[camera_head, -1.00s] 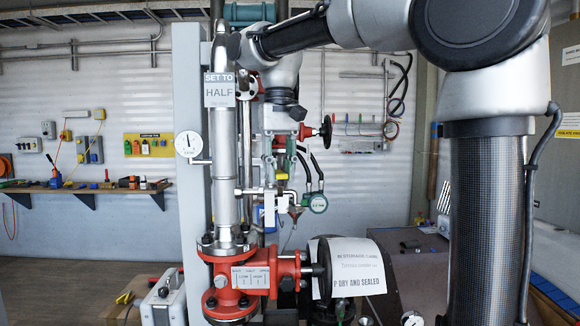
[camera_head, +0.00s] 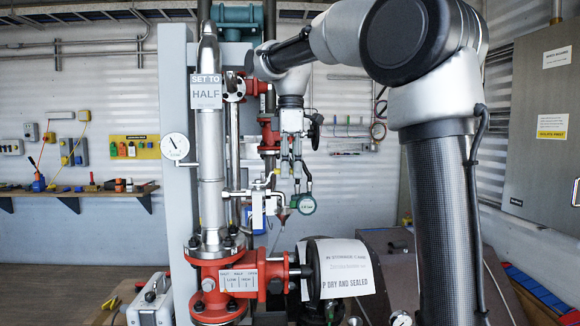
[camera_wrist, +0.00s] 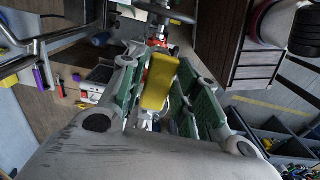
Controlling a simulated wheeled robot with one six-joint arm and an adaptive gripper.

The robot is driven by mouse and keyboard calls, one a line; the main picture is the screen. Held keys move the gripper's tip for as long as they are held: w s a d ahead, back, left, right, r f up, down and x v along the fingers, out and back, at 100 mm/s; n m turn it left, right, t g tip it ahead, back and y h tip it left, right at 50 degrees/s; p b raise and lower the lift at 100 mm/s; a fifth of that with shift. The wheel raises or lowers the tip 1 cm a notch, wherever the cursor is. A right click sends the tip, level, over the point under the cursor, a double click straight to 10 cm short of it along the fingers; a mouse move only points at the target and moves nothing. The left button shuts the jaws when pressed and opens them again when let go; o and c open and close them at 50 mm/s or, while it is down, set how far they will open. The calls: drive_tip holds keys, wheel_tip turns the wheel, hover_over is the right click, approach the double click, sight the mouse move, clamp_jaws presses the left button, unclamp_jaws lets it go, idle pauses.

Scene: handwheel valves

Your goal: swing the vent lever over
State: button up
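The vent lever's yellow handle (camera_wrist: 158,82) shows in the wrist view, between the two green-padded fingers of my gripper (camera_wrist: 160,100). The fingers stand apart with a gap, and I see no clear grip on the handle. A sign reading SET TO HALF (camera_head: 206,92) hangs on the pipe. A plate marked SHUT, HALF, OPEN (camera_head: 239,280) is on the red valve body (camera_head: 212,272).
A round white dial (camera_head: 175,146) sits left of the pipe. A dark drum with a white DRY AND SEALED notice (camera_head: 346,267) stands at the lower right. A wall shelf (camera_head: 80,192) with tools is at the left. A grey cabinet (camera_head: 540,120) stands at the right.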

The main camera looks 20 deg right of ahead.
drive_tip(key=shift+o, duration=0.8)
drive_tip(key=shift+s, duration=0.1)
drive_tip(key=shift+r, duration=3.05)
wheel_tip(320, 180, up, 8)
drive_tip(key=f, duration=0.1)
drive_tip(key=s+d+f+m+t, duration=0.1)
drive_tip(key=s+f+m, duration=0.3)
drive_tip(key=s+f, duration=0.4)
drive_tip(key=s+d+f+m+t, duration=0.2)
drive_tip(key=s+d+f+m, duration=0.2)
drive_tip(key=s+f, duration=0.4)
drive_tip(key=s+d+f+m+t, duration=0.1)
drive_tip(key=s+d+f+m, duration=0.2)
drive_tip(key=f, duration=1)
drive_tip(key=s+m, duration=0.3)
drive_tip(key=s, duration=0.2)
drive_tip(key=shift+s+f, duration=0.15)
drive_tip(key=shift+f, duration=0.1)
